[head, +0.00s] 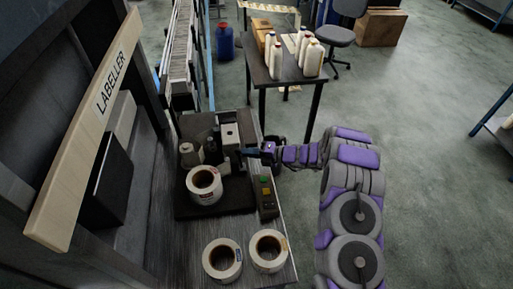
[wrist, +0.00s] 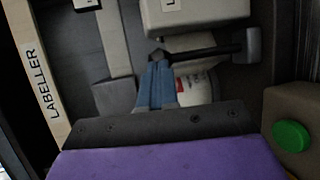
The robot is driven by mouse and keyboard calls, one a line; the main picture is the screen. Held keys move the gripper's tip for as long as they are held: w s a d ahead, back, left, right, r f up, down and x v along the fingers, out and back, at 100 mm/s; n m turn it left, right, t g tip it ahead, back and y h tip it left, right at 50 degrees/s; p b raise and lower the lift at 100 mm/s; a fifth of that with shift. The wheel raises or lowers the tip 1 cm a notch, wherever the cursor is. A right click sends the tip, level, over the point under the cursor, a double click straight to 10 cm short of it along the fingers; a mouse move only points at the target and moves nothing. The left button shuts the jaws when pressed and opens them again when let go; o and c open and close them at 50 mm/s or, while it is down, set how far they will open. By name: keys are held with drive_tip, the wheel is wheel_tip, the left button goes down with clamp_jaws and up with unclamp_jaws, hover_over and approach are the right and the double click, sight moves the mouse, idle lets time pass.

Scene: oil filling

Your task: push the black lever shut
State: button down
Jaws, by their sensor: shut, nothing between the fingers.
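The black lever (wrist: 212,51) is a dark bar in the wrist view, running left to right below a pale grey machine block (wrist: 195,12). A grey end piece (wrist: 253,45) sits at its right end. My gripper (wrist: 157,62) has blue fingers that are shut and empty. Its tips are at the lever's left end; I cannot tell whether they touch it. In the head view my gripper (head: 250,152) reaches in from the right to the labelling machine (head: 229,138), and the lever is hard to make out there.
A label roll (head: 203,186) lies on the machine's black base (head: 215,208). A control box (head: 267,200) with a green button (wrist: 291,136) stands at the right. Two more rolls (head: 222,261) (head: 268,251) lie in front. A table with white bottles (head: 275,60) stands behind; open floor lies right.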

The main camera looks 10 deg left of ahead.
drive_tip(key=shift+s+a+r+h+p, duration=0.1)
drive_tip(key=shift+a+r+h+p, duration=0.15)
drive_tip(key=shift+a, duration=0.2)
drive_tip(key=shift+s+a+r+h+p, duration=0.1)
drive_tip(key=shift+a+r+h+p, duration=0.05)
drive_tip(key=shift+a+h+p, duration=0.25)
drive_tip(key=shift+s+a+f+n+h+p, duration=0.15)
drive_tip(key=shift+a+n+h+p, duration=0.1)
drive_tip(key=shift+a+h+p, duration=0.15)
drive_tip(key=shift+s+a+f+n+h+p, duration=0.15)
drive_tip(key=shift+a+n+h+p, duration=0.15)
drive_tip(key=shift+a+h, duration=0.15)
drive_tip(key=shift+r, duration=0.1)
drive_tip(key=p+v, duration=0.2)
drive_tip(key=v, duration=1.1)
drive_tip(key=shift+d, duration=0.45)
